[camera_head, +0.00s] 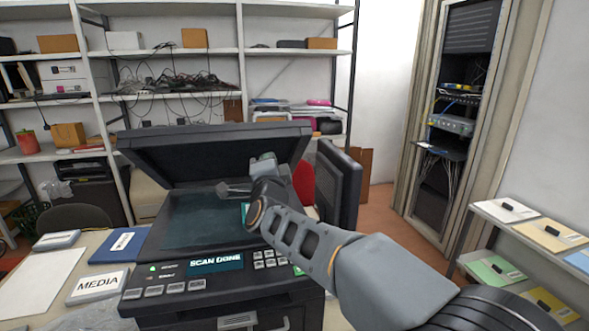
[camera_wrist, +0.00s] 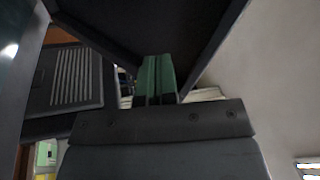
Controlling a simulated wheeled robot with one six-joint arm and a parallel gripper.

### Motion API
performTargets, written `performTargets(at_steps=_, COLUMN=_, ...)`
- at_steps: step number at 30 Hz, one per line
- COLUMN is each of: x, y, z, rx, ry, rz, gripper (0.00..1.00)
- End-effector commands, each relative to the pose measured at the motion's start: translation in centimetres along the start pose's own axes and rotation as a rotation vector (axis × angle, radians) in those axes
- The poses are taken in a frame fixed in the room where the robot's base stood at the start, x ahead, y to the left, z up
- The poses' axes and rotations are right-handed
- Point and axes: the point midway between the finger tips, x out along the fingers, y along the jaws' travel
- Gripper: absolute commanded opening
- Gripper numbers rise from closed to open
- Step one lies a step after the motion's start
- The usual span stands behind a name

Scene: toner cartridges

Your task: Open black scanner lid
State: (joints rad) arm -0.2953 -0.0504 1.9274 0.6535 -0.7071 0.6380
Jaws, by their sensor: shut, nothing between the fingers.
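The black scanner lid (camera_head: 205,148) stands raised at a slant over the dark glass bed (camera_head: 190,222) of the scanner, hinged at the back. My gripper (camera_head: 233,188) is in the gap between the lid and the bed, towards the right side. In the wrist view my gripper's green fingers (camera_wrist: 157,75) are pressed together with nothing between them. A dark panel, seemingly the lid's underside (camera_wrist: 125,25), spreads beyond the fingertips. Whether the fingers touch it, I cannot tell. The scanner's display (camera_head: 215,263) reads "SCAN DONE".
A dark upright panel (camera_head: 337,188) stands at the scanner's right, close to my arm. A table at the left holds a "MEDIA" box (camera_head: 97,287) and a blue folder (camera_head: 120,246). Shelves (camera_head: 170,95) stand behind. A rack (camera_head: 455,120) and small shelves (camera_head: 530,222) are at right.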

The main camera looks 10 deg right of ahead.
Motion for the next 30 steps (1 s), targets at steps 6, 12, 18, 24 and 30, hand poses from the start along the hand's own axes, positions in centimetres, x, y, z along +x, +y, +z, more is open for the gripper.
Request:
performTargets(at_steps=6, x=0.7, y=1.8, z=0.5, rx=0.317, ry=0.359, rz=-0.19, gripper=0.0)
performTargets(at_steps=12, x=-0.9, y=3.2, z=0.8, rx=0.476, ry=0.59, rz=-0.317, gripper=0.0)
performTargets(at_steps=18, x=-2.0, y=4.0, z=0.9, rx=0.538, ry=0.703, rz=-0.383, gripper=0.0)
performTargets(at_steps=24, x=-0.9, y=3.7, z=-0.6, rx=0.549, ry=0.732, rz=-0.399, gripper=0.0)
performTargets(at_steps=30, x=1.4, y=3.1, z=-3.0, rx=0.548, ry=0.731, rz=-0.398, gripper=0.0)
